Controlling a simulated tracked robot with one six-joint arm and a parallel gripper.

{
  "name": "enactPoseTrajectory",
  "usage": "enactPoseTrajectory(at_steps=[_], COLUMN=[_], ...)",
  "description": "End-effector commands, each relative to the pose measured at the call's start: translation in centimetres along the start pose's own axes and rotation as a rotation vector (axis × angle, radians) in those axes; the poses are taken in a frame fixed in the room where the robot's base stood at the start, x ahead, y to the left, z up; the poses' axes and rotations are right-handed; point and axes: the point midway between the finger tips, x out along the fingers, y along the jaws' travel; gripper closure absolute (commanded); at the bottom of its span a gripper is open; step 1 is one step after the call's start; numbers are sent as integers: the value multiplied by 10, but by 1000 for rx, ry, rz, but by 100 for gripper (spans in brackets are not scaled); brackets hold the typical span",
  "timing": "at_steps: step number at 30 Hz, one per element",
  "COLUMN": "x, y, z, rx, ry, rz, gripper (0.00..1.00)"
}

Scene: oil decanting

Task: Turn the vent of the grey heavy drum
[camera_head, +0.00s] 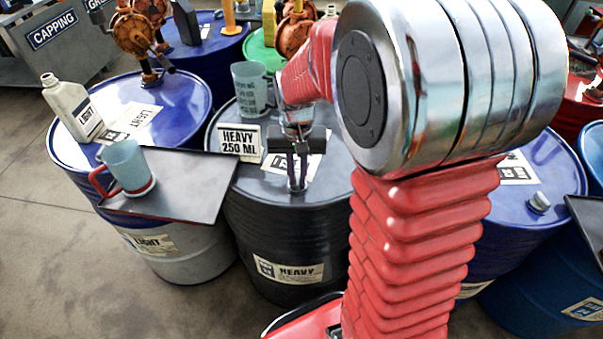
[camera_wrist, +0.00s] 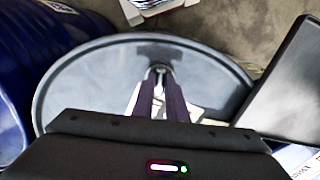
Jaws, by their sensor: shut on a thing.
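The grey heavy drum (camera_head: 262,222) stands in the middle of the head view, with a HEAVY label on its side. Its round grey top (camera_wrist: 85,75) fills much of the wrist view. My gripper (camera_head: 297,186) points down over the drum top, near its front edge. Its two dark fingers are close together and shut on the small vent (camera_wrist: 159,70) of the drum. The fingers hide most of the vent, so its turn angle cannot be told.
A HEAVY 250 ML sign (camera_head: 240,141) and a clear jug (camera_head: 252,88) stand on the drum. To the left, a dark tray (camera_head: 190,185) holds a jug with a red handle (camera_head: 127,168). A blue drum (camera_head: 185,95) bears a white LIGHT bottle (camera_head: 72,108).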

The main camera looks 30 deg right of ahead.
Motion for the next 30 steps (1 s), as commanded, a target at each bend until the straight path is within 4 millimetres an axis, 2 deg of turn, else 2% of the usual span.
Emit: enactPoseTrajectory(at_steps=[5, 6, 13, 23, 30], x=[1, 1, 0, -3, -27], y=[0, 0, 1, 1, 1], z=[1, 1, 0, 0, -1], rx=[2, 2, 1, 0, 0], ry=[-3, -3, -1, 1, 3], rz=[0, 0, 0, 0, 0], gripper=[100, 85, 69, 69, 69])
